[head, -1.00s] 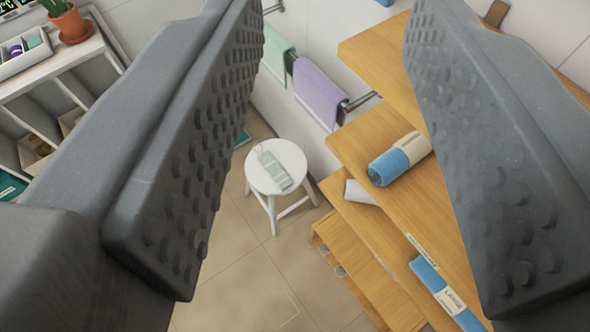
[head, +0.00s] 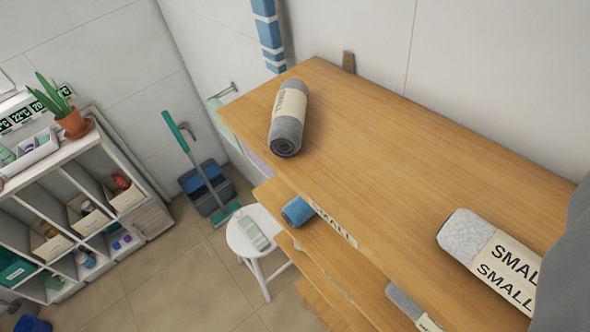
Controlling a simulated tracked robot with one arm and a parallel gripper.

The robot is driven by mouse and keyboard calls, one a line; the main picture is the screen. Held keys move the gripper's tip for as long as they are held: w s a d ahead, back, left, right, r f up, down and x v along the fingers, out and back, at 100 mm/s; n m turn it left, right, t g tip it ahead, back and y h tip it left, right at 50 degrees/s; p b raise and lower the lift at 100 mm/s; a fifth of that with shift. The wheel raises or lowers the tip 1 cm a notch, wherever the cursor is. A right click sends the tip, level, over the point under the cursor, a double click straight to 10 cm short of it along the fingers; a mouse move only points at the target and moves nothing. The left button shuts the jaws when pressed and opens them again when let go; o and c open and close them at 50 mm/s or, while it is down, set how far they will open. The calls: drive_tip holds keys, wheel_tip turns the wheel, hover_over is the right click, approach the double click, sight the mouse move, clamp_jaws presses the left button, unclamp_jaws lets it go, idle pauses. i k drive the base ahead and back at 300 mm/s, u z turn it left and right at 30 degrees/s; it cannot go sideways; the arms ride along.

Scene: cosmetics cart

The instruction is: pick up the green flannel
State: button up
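A pale green cloth (head: 217,115) hangs on a wall rail behind the left end of the wooden shelf. Only a narrow strip of it shows; the shelf hides the rest. A pale green labelled item (head: 251,233) lies on the white stool (head: 240,252); I cannot tell whether it is a cloth. A dark grey part (head: 572,265), apparently of my gripper, shows at the right edge. Its other finger is out of view, so its opening cannot be judged. It is far from both green things.
The wooden shelves (head: 390,165) fill the middle and right. A grey rolled towel (head: 287,118) and another grey roll (head: 463,236) lie on top. A blue roll (head: 298,211) sits lower. A cubby unit (head: 85,200) stands left. A dustpan (head: 205,188) stands by the wall. Floor (head: 165,285) between is clear.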

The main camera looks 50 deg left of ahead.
sight(256, 236)
drive_tip(key=z, duration=1.35)
drive_tip(key=k, duration=2.55)
drive_tip(key=u, duration=1.55)
drive_tip(key=i, duration=1)
drive_tip(key=u, duration=0.05)
